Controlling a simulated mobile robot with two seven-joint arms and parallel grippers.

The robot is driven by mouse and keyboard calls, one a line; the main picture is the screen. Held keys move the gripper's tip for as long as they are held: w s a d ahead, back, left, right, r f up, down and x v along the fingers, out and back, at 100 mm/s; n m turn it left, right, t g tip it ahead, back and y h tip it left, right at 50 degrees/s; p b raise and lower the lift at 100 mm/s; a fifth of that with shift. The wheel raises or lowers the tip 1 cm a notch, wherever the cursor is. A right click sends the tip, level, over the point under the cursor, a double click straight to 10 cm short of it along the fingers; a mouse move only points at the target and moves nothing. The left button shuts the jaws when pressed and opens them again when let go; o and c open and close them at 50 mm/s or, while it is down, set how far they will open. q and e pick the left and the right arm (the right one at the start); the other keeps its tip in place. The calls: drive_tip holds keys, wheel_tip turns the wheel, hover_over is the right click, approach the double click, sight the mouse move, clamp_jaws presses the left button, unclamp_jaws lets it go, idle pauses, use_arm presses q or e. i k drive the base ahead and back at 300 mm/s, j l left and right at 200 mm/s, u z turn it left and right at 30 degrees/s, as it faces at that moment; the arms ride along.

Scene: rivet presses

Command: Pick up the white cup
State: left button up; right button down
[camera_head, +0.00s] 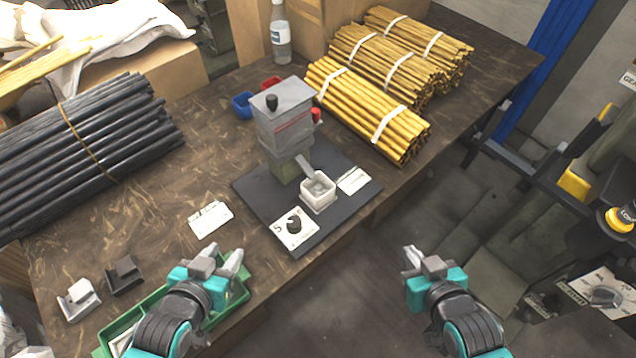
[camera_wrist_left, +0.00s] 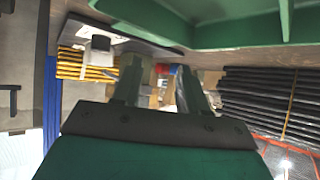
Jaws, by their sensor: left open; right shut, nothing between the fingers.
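The white cup (camera_head: 318,193), squarish with a grey inside, sits on the dark base plate (camera_head: 262,196) of the grey rivet press (camera_head: 290,125), in front of the press column. My left gripper (camera_head: 222,258) is open and empty over the green tray (camera_head: 240,293), to the lower left of the cup and apart from it. My right gripper (camera_head: 423,260) is shut and empty, to the lower right of the cup, beyond the table's front edge.
Yellow rod bundles (camera_head: 368,108) lie behind right of the press, black rods (camera_head: 80,150) at left. A bottle (camera_head: 280,38), blue bin (camera_head: 243,105) and red bin (camera_head: 271,83) stand behind. A white label card (camera_head: 210,220) and small white (camera_head: 79,298) and black (camera_head: 124,275) holders lie front left.

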sight(319, 192)
drive_tip(key=k+j+u, duration=0.1)
drive_tip(key=k+u, duration=0.2)
drive_tip(key=k, duration=0.2)
drive_tip(key=l+u, duration=0.1)
drive_tip(key=u, duration=1.35)
drive_tip(key=k+l+u, duration=0.2)
drive_tip(key=k+l, duration=0.2)
drive_tip(key=l, duration=0.15)
drive_tip(key=i+l, duration=0.15)
drive_tip(key=l, duration=0.2)
